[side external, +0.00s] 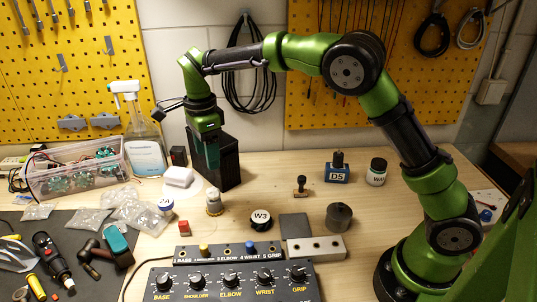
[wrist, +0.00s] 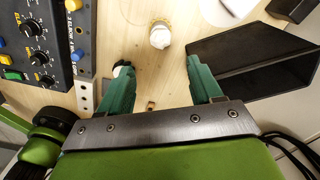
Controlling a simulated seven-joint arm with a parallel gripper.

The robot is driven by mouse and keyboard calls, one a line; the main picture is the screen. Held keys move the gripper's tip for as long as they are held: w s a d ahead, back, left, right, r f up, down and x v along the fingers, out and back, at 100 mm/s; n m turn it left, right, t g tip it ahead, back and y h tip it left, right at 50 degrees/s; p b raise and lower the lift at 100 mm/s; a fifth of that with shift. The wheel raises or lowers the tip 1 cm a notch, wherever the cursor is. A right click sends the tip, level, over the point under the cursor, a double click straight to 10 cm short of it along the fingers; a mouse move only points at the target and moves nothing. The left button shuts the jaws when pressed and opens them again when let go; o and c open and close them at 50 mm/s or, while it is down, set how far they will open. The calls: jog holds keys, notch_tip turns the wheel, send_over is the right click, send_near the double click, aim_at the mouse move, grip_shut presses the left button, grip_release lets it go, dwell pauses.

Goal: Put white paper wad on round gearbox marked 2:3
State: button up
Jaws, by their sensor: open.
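My gripper (side external: 207,160) points down in front of the black bin, above the table. In the wrist view its two green fingers (wrist: 161,84) are spread wide with nothing between them. A smooth white lump (side external: 179,177), possibly the paper wad, lies on a pale round sheet left of the gripper; its edge shows in the wrist view (wrist: 237,8). A small whitish cylinder with a brass-coloured base (side external: 214,202) stands nearer the camera, and beyond the fingertips in the wrist view (wrist: 160,36). A dark round cylinder (side external: 339,217) stands at right; I cannot read a 2:3 mark.
The black bin (side external: 226,160) stands close behind my gripper. A spray bottle (side external: 144,135) and a clear parts box (side external: 76,172) are at left. A W3 knob (side external: 261,219), blue D5 block (side external: 337,172) and control panel (side external: 232,282) are around.

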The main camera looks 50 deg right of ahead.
jog(key=s+d+r+n+t+y, duration=0.2)
jog(key=s+d+r+n+t, duration=0.3)
jog(key=s+r+n, duration=0.7)
jog(key=s+d+f+n+t, duration=0.1)
jog(key=s+f+n, duration=0.1)
jog(key=s, duration=0.5)
jog(key=s+d+f+n+t, duration=0.1)
jog(key=s+f+n, duration=0.1)
jog(key=s, duration=0.5)
jog(key=shift+d+n, duration=0.3)
jog(key=shift+n, duration=0.4)
